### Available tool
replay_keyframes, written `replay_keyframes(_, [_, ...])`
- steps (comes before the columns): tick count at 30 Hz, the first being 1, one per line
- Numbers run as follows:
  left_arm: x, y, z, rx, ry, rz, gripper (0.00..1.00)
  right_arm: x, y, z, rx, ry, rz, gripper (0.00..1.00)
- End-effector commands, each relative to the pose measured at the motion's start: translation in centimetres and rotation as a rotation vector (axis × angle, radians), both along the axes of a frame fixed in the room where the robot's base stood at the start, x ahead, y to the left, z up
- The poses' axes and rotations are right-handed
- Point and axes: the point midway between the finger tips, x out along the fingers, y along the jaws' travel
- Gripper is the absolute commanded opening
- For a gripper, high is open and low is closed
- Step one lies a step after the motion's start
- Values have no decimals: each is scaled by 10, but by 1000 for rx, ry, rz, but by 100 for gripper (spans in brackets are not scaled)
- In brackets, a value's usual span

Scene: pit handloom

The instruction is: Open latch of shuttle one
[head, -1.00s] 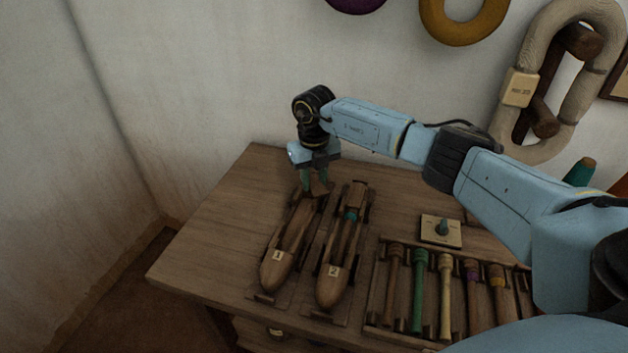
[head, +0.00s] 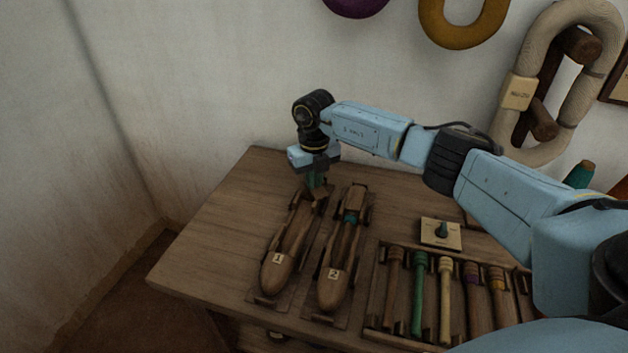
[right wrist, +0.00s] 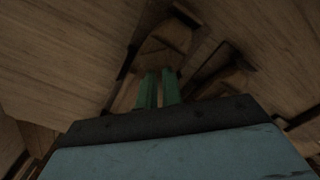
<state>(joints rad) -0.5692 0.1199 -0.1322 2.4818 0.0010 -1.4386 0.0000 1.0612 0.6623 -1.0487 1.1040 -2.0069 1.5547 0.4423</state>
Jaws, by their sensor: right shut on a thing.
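Shuttle one (head: 279,266), a brown wooden boat shape with a "1" label, lies on the table in its cradle, its hollow facing up. My right gripper (head: 314,186) points down at the shuttle's far end, its green fingers shut on a small part there, which looks like the latch. In the right wrist view the green fingertips (right wrist: 160,74) are close together at the shuttle's end (right wrist: 166,46). The fingers hide most of the latch, so its position cannot be told. My left gripper is not in view.
Shuttle two (head: 334,281) lies close on the right, with teal thread inside. A rack of several coloured bobbins (head: 420,300) and a small plate with a green peg (head: 441,232) are farther right. The table's left part (head: 215,245) is clear.

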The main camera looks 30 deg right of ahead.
Motion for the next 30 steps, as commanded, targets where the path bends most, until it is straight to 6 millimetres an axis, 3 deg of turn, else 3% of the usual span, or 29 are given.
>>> replay_keyframes(6, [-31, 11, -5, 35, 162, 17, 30, 0, -1, 2, -1, -1, 138, 0])
replay_keyframes(15, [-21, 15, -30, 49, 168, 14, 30, 0, -4, 2, -1, 0, 406, 0])
replay_keyframes(30, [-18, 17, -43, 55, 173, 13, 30, 2, -6, 0, 0, -1, 743, 0])
